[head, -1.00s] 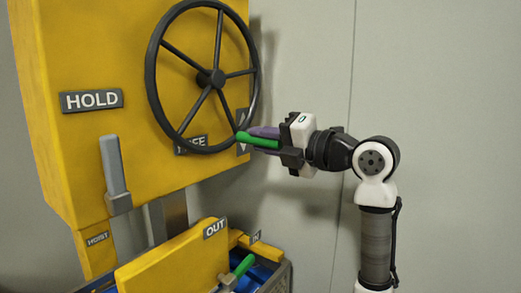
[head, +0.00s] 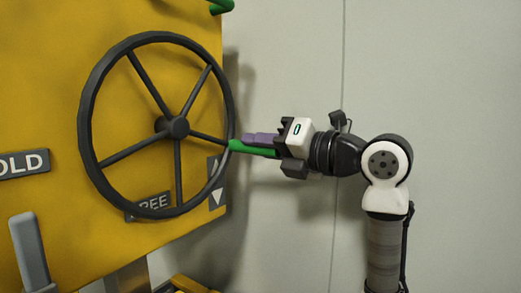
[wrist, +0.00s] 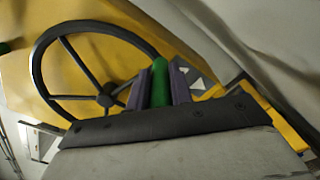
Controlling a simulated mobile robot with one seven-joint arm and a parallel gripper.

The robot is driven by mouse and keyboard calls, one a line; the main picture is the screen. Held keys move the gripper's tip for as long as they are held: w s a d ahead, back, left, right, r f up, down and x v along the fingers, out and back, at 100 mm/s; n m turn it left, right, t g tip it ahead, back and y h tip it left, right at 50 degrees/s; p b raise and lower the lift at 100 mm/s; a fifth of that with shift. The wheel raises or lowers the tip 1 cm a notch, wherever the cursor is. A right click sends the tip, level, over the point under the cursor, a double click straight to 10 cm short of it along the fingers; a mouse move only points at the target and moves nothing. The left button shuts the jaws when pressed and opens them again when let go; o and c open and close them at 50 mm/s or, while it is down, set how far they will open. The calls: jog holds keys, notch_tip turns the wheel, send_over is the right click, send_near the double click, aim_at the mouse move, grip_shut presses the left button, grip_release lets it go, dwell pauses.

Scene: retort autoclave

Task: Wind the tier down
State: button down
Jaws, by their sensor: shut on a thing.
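The black handwheel (head: 139,156) is mounted on the yellow housing (head: 60,70) and has several spokes. Its green handle (head: 255,149) sticks out from the rim at the right, slightly below hub height. My gripper (head: 250,145) is shut on this handle, with its purple fingers along it. In the wrist view the green handle (wrist: 160,85) stands between the two purple fingers, with the wheel (wrist: 36,62) behind. A plate with up and down arrows (head: 217,184) is just below the handle, partly covered by the rim.
A grey lever (head: 29,255) stands below the HOLD plate (head: 22,164) at the left. The FREE plate (head: 152,205) is partly behind the wheel rim. Another green piece (head: 220,7) is at the top edge. Plain wall (head: 450,90) lies to the right.

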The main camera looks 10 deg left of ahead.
jog(key=shift+r, duration=0.5)
jog(key=c, duration=1.3)
grip_release()
jog(key=shift+s, duration=0.1)
jog(key=shift+o, duration=0.2)
jog(key=shift+d, duration=0.15)
jog(key=v, duration=1.3)
jog(key=shift+d, duration=0.25)
